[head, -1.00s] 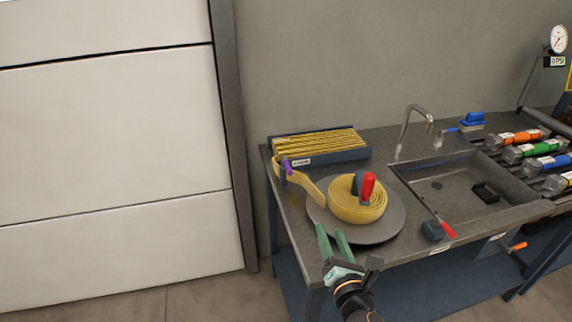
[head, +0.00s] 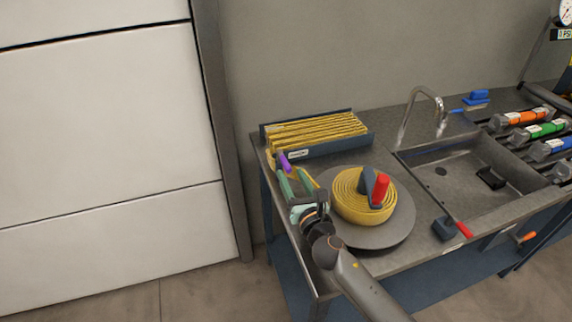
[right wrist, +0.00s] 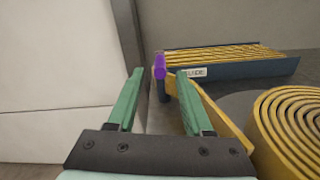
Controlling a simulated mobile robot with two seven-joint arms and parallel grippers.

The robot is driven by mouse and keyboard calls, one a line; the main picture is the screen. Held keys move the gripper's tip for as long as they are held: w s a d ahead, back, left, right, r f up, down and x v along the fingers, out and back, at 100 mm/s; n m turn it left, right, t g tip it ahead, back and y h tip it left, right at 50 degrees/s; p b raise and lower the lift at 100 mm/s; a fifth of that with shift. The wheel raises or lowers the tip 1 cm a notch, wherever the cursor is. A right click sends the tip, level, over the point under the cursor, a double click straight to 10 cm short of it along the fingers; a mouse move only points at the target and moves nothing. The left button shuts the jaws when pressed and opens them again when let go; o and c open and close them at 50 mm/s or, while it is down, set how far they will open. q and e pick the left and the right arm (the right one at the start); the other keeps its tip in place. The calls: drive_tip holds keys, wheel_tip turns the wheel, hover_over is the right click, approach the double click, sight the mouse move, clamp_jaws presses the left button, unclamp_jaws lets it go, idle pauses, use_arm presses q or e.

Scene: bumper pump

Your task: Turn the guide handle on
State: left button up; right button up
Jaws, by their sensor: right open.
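The guide handle (head: 285,162) is a small purple lever on a dark post at the table's left edge, next to a tray labelled GUIDE. In the right wrist view the purple handle (right wrist: 159,66) stands upright between the tips of my fingers, near the right one, and looks a little beyond them. My right gripper (head: 294,181) is open and empty, with green fingers, just on the near side of the handle. A yellow hose strip (right wrist: 215,112) runs from the post behind my right finger. My left gripper is out of view.
A yellow hose coil (head: 350,200) with a red-and-grey handle lies on a round plate (head: 365,237) right of my gripper. The dark tray (head: 345,150) of folded yellow hose sits behind. A sink (head: 450,180) is further right. The floor left of the table is free.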

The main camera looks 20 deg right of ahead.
sight(286, 166)
drive_tip(key=shift+w+a, duration=0.1)
drive_tip(key=shift+w, duration=2.4)
drive_tip(key=shift+c, duration=0.4)
clamp_jaws()
